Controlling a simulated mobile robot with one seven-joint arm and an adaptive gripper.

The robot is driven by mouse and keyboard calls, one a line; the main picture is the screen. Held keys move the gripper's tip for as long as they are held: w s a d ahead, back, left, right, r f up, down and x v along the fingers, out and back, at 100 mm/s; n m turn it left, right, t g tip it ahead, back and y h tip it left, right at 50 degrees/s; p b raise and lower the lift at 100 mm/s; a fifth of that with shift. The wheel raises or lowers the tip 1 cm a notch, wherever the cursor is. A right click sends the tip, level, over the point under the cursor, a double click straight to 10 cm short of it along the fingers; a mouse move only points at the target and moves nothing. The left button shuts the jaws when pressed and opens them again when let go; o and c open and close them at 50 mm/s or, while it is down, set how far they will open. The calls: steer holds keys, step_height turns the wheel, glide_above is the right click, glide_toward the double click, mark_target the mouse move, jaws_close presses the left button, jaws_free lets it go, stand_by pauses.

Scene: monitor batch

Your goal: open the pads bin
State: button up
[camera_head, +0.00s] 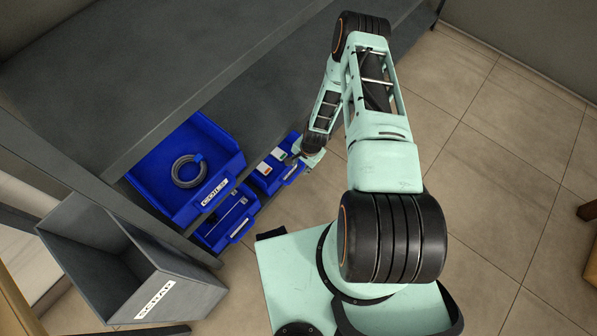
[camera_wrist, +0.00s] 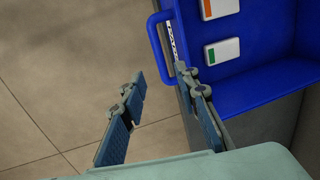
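A blue bin (camera_head: 262,184) with white packets in it shows at the shelf front in the head view, beside my gripper (camera_head: 311,158). In the wrist view a blue bin (camera_wrist: 262,92) has a bar handle (camera_wrist: 159,50) on its front and a white label, partly hidden and not clearly readable. Two white packets, one marked orange (camera_wrist: 219,8) and one green (camera_wrist: 223,51), lie inside. My gripper (camera_wrist: 160,79) is open, its fingers apart with nothing held. The fingertips are close to the handle's lower end; I cannot tell whether they touch it.
A larger blue bin (camera_head: 160,180) with a grey coil (camera_head: 187,172) and another blue bin (camera_head: 240,216) are to the left. A grey scrap bin (camera_head: 95,235) stands at the lower left. The dark grey shelf (camera_head: 150,75) rises above.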

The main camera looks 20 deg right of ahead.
mark_target(298, 173)
steer(key=f, duration=0.2)
steer(key=f+b, duration=0.1)
steer(key=f, duration=0.1)
steer(key=w+f, duration=0.1)
steer(key=f, duration=0.2)
steer(key=shift+w+a+b, duration=0.1)
steer(key=shift+a+b, duration=0.25)
jaws_close()
